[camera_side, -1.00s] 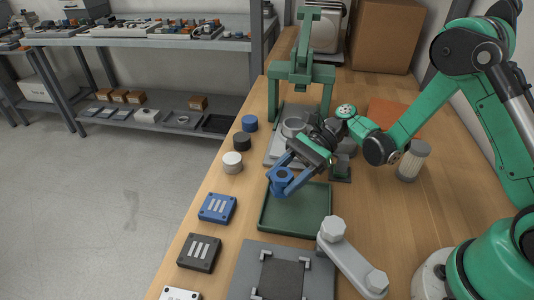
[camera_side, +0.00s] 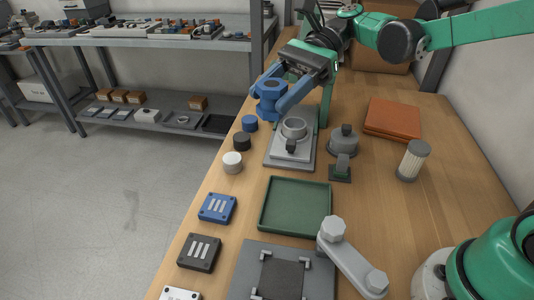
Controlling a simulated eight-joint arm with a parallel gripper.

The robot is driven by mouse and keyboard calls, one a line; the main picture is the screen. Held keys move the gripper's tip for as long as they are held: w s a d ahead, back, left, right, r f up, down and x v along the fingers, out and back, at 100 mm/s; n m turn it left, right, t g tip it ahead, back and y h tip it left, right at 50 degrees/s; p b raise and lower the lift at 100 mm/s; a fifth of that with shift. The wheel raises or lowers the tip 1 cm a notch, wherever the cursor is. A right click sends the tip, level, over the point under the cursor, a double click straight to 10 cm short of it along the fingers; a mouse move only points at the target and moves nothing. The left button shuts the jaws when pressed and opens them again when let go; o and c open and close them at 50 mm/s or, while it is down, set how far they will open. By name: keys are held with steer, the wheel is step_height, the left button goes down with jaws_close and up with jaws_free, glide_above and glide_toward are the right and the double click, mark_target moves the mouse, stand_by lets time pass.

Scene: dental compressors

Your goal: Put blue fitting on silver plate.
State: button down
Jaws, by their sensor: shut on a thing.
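My gripper (camera_side: 274,86) is at the upper middle, shut on the blue fitting (camera_side: 269,105). The fitting is a chunky blue piece with a round top and a wider lower part, held raised near the table's left edge. The silver plate (camera_side: 273,162) lies on the table below and to the right of the fitting. A grey ring-shaped part (camera_side: 293,128) stands on the plate. The fitting appears apart from the plate. Its exact height is hard to judge.
Blue, black and white caps (camera_side: 232,161) line the left table edge. An empty green tray (camera_side: 263,207) lies in front of the plate. A grey valve-like part (camera_side: 343,141) stands right of the plate, near a ribbed cylinder (camera_side: 413,160) and an orange stack (camera_side: 393,117).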

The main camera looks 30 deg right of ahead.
steer(key=s+a+n+g+h, duration=0.15)
steer(key=a+n+g, duration=0.25)
steer(key=a, duration=0.8)
steer(key=n+g+h, duration=0.2)
steer(key=n+g, duration=0.1)
steer(key=g, duration=0.1)
glide_above(171, 293)
steer(key=s, duration=0.2)
steer(key=f, duration=1.4)
steer(key=shift+w+d+f, duration=0.2)
steer(key=shift+f, duration=2.25)
steer(key=shift+f, duration=0.1)
steer(key=shift+c, duration=1.3)
jaws_free()
